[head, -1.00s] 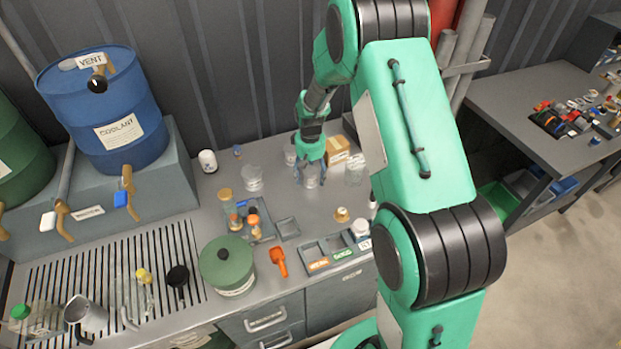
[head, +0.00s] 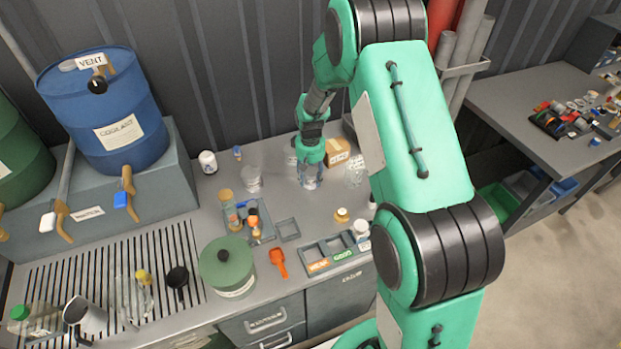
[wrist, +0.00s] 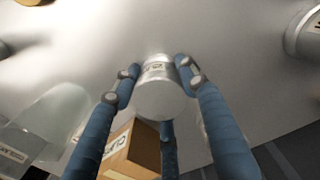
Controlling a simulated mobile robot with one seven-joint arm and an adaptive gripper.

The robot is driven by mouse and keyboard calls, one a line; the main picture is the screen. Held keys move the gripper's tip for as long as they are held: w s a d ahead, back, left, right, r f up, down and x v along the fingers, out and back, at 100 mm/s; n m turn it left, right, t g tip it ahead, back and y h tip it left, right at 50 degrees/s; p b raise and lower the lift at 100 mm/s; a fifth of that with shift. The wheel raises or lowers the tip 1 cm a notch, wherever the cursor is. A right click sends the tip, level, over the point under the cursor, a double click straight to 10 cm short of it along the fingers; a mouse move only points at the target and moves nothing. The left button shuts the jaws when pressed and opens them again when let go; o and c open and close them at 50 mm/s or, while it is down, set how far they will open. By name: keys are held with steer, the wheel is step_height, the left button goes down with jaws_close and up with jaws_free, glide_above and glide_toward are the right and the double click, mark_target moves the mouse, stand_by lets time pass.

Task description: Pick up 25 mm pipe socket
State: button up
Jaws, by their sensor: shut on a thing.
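My gripper (head: 310,180) is low over the bench top, near the back wall. In the wrist view its blue fingers (wrist: 160,78) are closed around a short grey-white cylinder (wrist: 160,98) with a printed label on its side. The label is too small to read. In the head view the fingers and arm hide most of this cylinder. I cannot tell from its looks whether it is the 25 mm pipe socket, and no other thing in view is clearly marked as that. It appears to be at or close to the bench surface.
A cardboard box (head: 337,152) stands close behind my gripper, with a clear glass vessel (head: 355,174) to its right. A divided tray (head: 332,254) lies in front. Small fittings (head: 575,118) lie on the right bench.

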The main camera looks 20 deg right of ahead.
mark_target(310, 171)
steer(key=shift+r, duration=0.1)
steer(key=shift+r, duration=0.35)
step_height(310, 171, up, 3)
steer(key=shift+p, duration=0.4)
steer(key=s, duration=0.5)
steer(key=s+a+p, duration=0.1)
steer(key=s, duration=0.4)
steer(key=s+a+r, duration=0.1)
steer(key=s, duration=0.5)
steer(key=shift+a+r, duration=0.1)
steer(key=shift+a, duration=0.05)
steer(key=shift+w, duration=0.1)
